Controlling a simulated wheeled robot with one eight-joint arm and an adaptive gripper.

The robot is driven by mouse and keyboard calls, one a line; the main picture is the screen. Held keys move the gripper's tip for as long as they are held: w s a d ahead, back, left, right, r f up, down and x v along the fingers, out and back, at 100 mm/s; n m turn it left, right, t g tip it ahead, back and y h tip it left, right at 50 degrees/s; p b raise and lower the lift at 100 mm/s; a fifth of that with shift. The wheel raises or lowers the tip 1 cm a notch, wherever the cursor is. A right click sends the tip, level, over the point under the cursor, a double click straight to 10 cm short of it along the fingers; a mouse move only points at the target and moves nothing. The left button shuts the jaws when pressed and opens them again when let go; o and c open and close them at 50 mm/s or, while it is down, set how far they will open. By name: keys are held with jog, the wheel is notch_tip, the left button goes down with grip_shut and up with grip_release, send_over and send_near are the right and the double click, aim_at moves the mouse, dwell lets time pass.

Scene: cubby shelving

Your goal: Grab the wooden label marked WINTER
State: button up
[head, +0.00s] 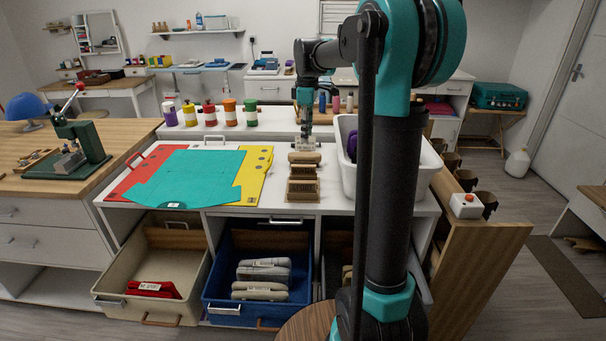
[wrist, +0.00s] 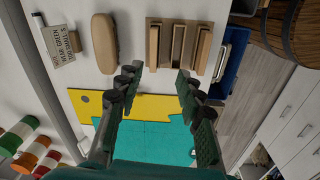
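A wooden rack (head: 303,187) stands on the white worktop, right of the teal cloth; it also shows in the wrist view (wrist: 190,22). It holds upright wooden labels (wrist: 202,50) in slots, with their top edges toward the wrist camera. Dark lettering on the front label (head: 303,188) is too small to read surely, and I cannot tell which label says WINTER. My gripper (head: 304,143) is above the worktop, behind the rack in the head view. In the wrist view my gripper (wrist: 158,80) has its fingers wide apart with nothing between them.
A rounded wooden block (wrist: 104,43) lies beside the rack, near a small lettered sign (wrist: 60,42). A teal folded cloth (head: 185,177) lies on a red and yellow board (head: 252,175). A white bin (head: 344,180) stands at right. Open drawers (head: 222,305) sit below.

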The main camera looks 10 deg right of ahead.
notch_tip(320, 180, up, 2)
jog(key=w+n, duration=0.2)
jog(key=w, duration=0.1)
send_near(304, 167)
notch_tip(304, 167, down, 5)
jog(key=w, duration=0.2)
jog(key=shift+s+f, duration=0.2)
jog(key=shift+f, duration=1.15)
jog(key=shift+s+f, duration=0.25)
jog(key=shift+f, duration=1.15)
grip_shut()
